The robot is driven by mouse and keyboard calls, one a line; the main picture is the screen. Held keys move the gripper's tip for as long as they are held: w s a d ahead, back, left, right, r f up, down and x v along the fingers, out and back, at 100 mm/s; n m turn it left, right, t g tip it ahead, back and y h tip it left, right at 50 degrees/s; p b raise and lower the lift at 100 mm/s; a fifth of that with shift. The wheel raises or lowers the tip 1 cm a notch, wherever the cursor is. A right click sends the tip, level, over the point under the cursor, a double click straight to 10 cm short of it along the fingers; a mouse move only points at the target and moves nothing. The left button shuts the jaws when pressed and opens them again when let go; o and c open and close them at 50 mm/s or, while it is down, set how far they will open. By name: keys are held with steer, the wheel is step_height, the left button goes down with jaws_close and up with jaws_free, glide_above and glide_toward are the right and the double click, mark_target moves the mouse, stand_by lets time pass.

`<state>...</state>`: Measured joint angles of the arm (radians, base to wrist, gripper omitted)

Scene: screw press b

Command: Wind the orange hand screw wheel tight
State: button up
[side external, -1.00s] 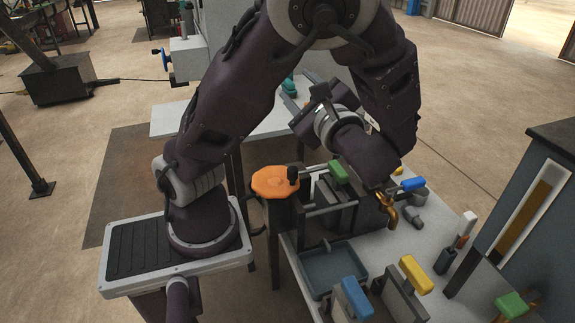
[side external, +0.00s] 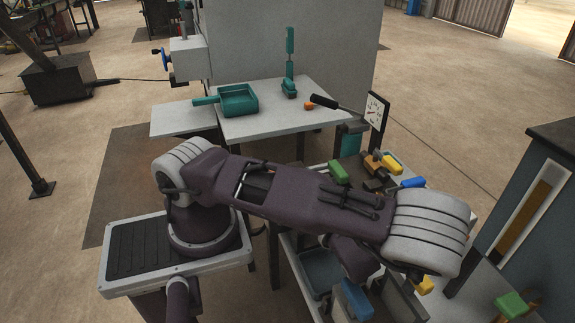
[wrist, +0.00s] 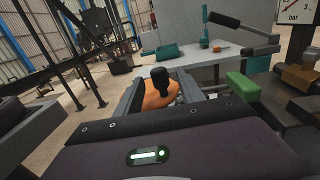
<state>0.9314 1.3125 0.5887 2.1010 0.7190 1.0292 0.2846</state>
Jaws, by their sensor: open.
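The orange hand wheel (wrist: 154,96) shows in the wrist view, with a black knob (wrist: 161,76) standing up from its rim. My gripper (wrist: 160,88) is open, with one grey finger on the left and one on the right of the wheel and knob in this view. I cannot tell whether either finger touches them. The near part of the wheel is hidden behind the gripper body. In the side view my arm covers the wheel and the gripper.
A black-handled lever (side external: 323,102) and a pressure gauge (side external: 375,110) stand behind my arm. A green block (wrist: 243,87) is right of the wheel. A teal tray (side external: 238,100) sits on the back table. Blue (side external: 412,183) and yellow (side external: 391,164) handles crowd the bench.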

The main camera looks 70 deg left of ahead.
steer(key=a, duration=0.6)
steer(key=shift+s, duration=0.25)
jaws_close()
